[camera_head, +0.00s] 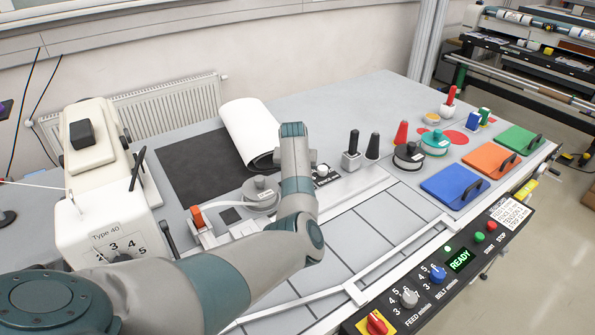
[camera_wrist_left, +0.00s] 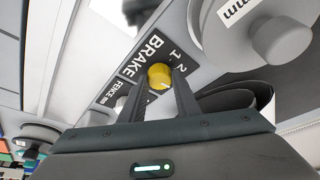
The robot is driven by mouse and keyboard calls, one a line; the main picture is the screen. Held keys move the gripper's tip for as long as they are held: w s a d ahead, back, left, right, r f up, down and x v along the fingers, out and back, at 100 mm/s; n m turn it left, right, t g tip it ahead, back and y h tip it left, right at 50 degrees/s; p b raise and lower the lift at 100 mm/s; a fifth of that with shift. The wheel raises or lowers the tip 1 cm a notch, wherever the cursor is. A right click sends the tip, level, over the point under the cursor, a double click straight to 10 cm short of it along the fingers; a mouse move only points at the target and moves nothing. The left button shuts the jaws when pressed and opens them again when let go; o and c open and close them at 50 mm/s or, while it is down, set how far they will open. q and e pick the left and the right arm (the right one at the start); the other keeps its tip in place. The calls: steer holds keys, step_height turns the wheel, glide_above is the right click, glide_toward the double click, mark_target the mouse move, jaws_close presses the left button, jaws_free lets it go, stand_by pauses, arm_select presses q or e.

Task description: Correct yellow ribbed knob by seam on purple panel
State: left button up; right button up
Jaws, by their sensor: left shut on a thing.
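The yellow knob (camera_wrist_left: 159,73) sits on a dark panel (camera_wrist_left: 146,55) marked BRAKE, with the numbers 1 and 2 beside it. The panel looks black, not purple. My left gripper (camera_wrist_left: 161,84) is shut on the knob, one dark finger on each side. A pale line shows on the knob's face, but its exact setting is too small to read. In the head view my left arm (camera_head: 297,185) reaches over the table and hides the gripper and knob. My right gripper is not in view.
A grey reel (camera_wrist_left: 282,38) stands close beside the panel, and a FENCE mm label (camera_wrist_left: 124,101) lies near the knob. A white paper roll (camera_head: 247,130) lies behind my arm.

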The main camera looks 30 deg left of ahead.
arm_select(q)
steer(key=shift+a+m, duration=0.1)
steer(key=shift+m, duration=0.3)
steer(key=o, duration=1)
steer(key=shift+r, duration=0.15)
steer(key=b+v, duration=0.4)
steer(key=v, duration=1.3)
steer(key=shift+s+a+r+b, duration=0.1)
steer(key=shift+s+a+b, duration=0.1)
steer(key=shift+b, duration=0.15)
steer(key=shift+d, duration=0.1)
